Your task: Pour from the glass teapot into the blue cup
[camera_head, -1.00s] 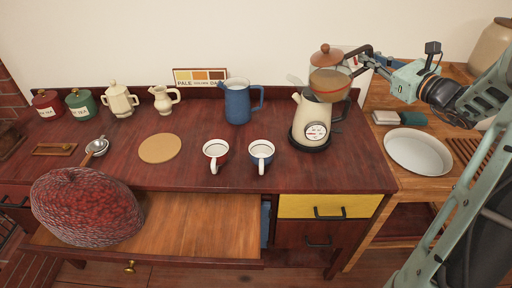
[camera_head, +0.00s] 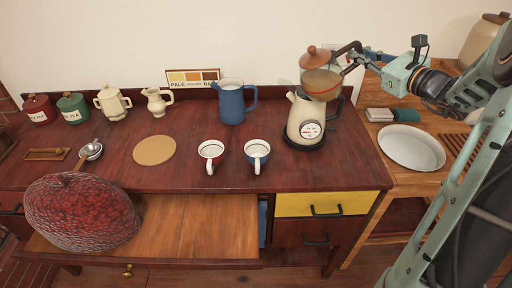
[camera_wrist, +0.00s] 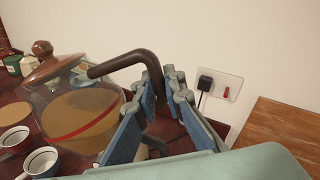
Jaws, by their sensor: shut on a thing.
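The glass teapot (camera_head: 322,84), with a brown lid, a red band and amber liquid inside, is held in the air above and in front of the cream kettle at the back right. It leans slightly to the left. My gripper (camera_head: 352,58) is shut on its dark handle; in the wrist view the fingers (camera_wrist: 160,100) close around the handle, beside the teapot (camera_wrist: 72,118). The blue cup (camera_head: 257,157) stands upright on the red-brown table, left of and below the teapot. It also shows at the lower left of the wrist view (camera_wrist: 42,163).
A red cup (camera_head: 211,155) stands just left of the blue cup. The cream kettle (camera_head: 303,117) stands close under the teapot. A blue jug (camera_head: 232,106) is behind the cups. A round cork mat (camera_head: 155,150) lies farther left. The drawer (camera_head: 200,228) is open at the front.

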